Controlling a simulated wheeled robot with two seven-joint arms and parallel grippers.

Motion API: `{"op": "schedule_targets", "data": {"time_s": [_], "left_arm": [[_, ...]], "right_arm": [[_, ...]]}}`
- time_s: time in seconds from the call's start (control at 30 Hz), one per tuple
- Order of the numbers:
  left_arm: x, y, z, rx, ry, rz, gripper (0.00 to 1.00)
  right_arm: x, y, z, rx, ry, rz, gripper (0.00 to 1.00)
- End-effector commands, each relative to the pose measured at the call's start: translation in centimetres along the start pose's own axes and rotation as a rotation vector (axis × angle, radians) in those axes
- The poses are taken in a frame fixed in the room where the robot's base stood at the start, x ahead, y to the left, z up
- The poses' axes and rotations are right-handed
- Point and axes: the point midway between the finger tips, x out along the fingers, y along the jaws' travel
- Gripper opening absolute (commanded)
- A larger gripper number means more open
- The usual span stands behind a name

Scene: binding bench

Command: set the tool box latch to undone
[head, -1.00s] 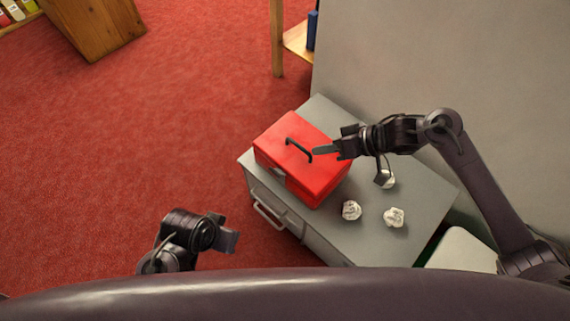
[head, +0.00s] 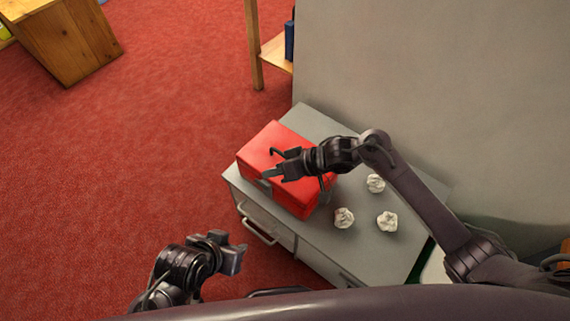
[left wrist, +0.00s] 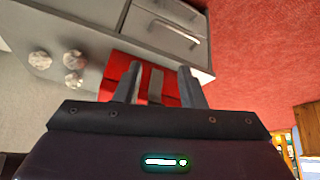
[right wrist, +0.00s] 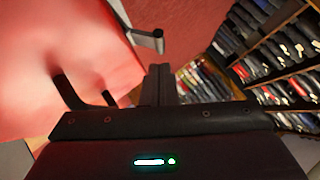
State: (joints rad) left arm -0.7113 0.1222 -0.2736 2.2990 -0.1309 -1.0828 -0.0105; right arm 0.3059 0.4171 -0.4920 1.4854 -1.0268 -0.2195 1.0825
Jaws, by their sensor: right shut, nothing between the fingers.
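The red tool box (head: 290,135) sits on a grey cabinet, with its dark carry handle (head: 279,152) on the lid. My right gripper (head: 270,173) is over the near front part of the box, beside the handle; its fingers are shut and empty. A small grey piece (head: 264,184), perhaps the latch, shows at the box's front edge by these fingers. In the right wrist view a grey bent bar (right wrist: 147,40) stands beyond the fingertips; I cannot tell for sure that it is the latch. My left gripper (head: 240,252) is open and empty, low and away from the box.
The grey cabinet (head: 320,235) has a drawer handle (head: 258,230) on its front. Several white crumpled balls (head: 387,222) lie right of the box. A grey wall (head: 430,90) stands behind. Red carpet (head: 130,150) is clear at left.

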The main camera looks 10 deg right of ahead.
Motion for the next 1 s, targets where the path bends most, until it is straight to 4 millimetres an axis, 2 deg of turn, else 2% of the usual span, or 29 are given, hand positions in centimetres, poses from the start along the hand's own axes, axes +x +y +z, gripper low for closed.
{"op": "schedule_targets", "data": {"time_s": [0.2, 0.77, 1.0], "left_arm": [[0.3, 0.5, -0.3, 0.008, 0.038, 0.011, 0.36], [-0.2, 0.5, -0.4, 0.004, 0.025, 0.009, 0.36], [-1.3, -1.4, 0.7, -0.023, -0.101, -0.031, 0.36]], "right_arm": [[1.1, 0.0, 1.1, -0.001, 0.002, 0.0, 0.0], [1.1, -0.3, 1.1, -0.019, 0.002, 0.018, 0.0], [1.3, -1.0, 1.4, -0.104, -0.001, 0.103, 0.0]]}}
